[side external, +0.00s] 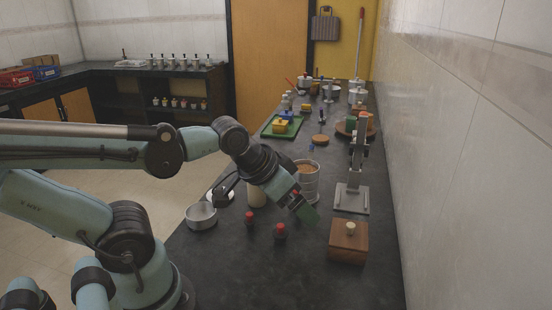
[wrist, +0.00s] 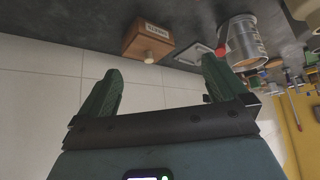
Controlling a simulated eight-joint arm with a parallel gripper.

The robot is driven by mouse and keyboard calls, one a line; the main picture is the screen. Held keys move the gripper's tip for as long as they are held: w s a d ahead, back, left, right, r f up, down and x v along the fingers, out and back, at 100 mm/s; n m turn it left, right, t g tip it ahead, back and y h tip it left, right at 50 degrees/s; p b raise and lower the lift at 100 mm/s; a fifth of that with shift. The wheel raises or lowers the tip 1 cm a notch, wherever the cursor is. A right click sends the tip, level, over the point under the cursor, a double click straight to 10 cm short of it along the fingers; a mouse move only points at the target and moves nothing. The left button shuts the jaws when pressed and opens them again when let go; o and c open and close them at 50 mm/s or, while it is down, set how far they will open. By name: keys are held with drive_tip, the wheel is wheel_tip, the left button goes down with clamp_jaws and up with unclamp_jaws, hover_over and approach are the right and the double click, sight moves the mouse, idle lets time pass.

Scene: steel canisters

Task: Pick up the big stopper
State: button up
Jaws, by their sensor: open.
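My gripper (side external: 305,207) hangs over the dark counter, angled down to the right, in front of a steel canister (side external: 306,183) with brown contents. In the wrist view my gripper (wrist: 160,66) is open, its two green fingers wide apart with nothing between them. Two small dark pieces with red tops, a left one (side external: 250,219) and a right one (side external: 280,232), stand on the counter left of and below the fingers. A red top (wrist: 220,52) also shows by the canister (wrist: 243,40) in the wrist view. I cannot tell which thing is the big stopper.
A wooden box (side external: 348,244) with a pale knob stands near the right wall. A metal stand (side external: 352,198) is behind it. A steel bowl (side external: 201,216) sits at the left edge. A green tray (side external: 271,130) and other items fill the back.

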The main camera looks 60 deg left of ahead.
drive_tip(key=shift+c, duration=0.5)
drive_tip(key=c, duration=0.4)
drive_tip(key=shift+c, duration=0.2)
drive_tip(key=m+g, duration=0.4)
drive_tip(key=g, duration=0.2)
approach(280, 226)
drive_tip(key=shift+m+h, duration=0.3)
drive_tip(key=shift+a+f, duration=0.1)
drive_tip(key=shift+f, duration=2.55)
drive_tip(key=shift+w+f, duration=0.3)
drive_tip(key=shift+f, duration=0.65)
drive_tip(key=shift+w+f, duration=0.25)
drive_tip(key=shift+f, duration=1.4)
